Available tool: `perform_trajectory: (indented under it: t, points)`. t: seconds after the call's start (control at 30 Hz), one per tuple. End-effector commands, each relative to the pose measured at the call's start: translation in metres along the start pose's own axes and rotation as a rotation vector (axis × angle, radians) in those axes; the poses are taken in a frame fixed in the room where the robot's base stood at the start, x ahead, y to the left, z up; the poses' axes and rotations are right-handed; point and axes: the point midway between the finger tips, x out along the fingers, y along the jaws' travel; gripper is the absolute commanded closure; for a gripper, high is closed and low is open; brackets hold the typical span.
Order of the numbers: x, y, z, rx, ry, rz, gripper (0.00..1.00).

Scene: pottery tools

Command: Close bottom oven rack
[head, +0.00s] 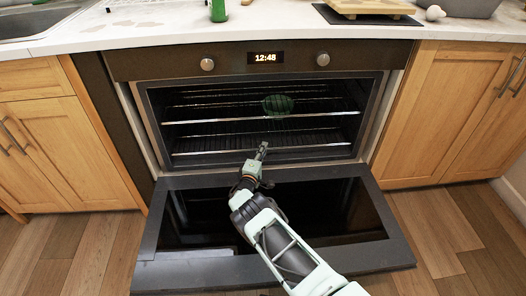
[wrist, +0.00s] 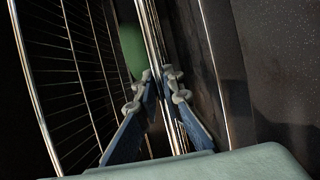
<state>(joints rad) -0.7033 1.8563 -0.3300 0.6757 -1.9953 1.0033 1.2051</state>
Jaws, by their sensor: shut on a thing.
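The oven (head: 140,72) stands open, with its door (head: 340,215) folded down in front. The bottom oven rack (head: 325,147) lies level low in the cavity, its bright front bar running across near the opening. My gripper (head: 263,147) reaches over the door from below and meets the middle of that front bar. In the wrist view, the fingers of my gripper (wrist: 162,72) are closed around the rack's bars (wrist: 154,35). How far the rack is pulled out is hard to tell.
An upper rack (head: 215,120) sits above, with a green ribbed object (head: 278,104) on it; green also shows in the wrist view (wrist: 133,50). Wooden cabinets (head: 435,110) flank the oven. The countertop (head: 280,28) is above. Wooden floor lies around the lowered door.

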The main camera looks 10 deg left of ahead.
Motion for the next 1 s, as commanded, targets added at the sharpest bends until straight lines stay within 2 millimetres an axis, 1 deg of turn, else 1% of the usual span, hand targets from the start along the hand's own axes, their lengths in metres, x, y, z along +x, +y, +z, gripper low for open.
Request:
perform_trajectory:
  t: [0.03, 0.37, 0.4, 0.57, 0.87, 1.0]
  points:
    - [0.0023, 0.0011, -0.0024, 0.0, 0.006, -0.002, 1.0]
    - [0.0041, 0.0031, -0.0035, 0.0, 0.009, -0.001, 1.0]
    - [0.0042, 0.0033, -0.0036, 0.0, 0.009, 0.0, 0.91]
    - [0.0037, 0.0027, -0.0026, 0.001, 0.007, 0.0, 0.74]
    - [0.0022, 0.0016, -0.0019, 0.001, 0.004, -0.001, 0.74]
    - [-0.003, 0.0012, -0.0025, -0.001, 0.005, -0.002, 0.74]
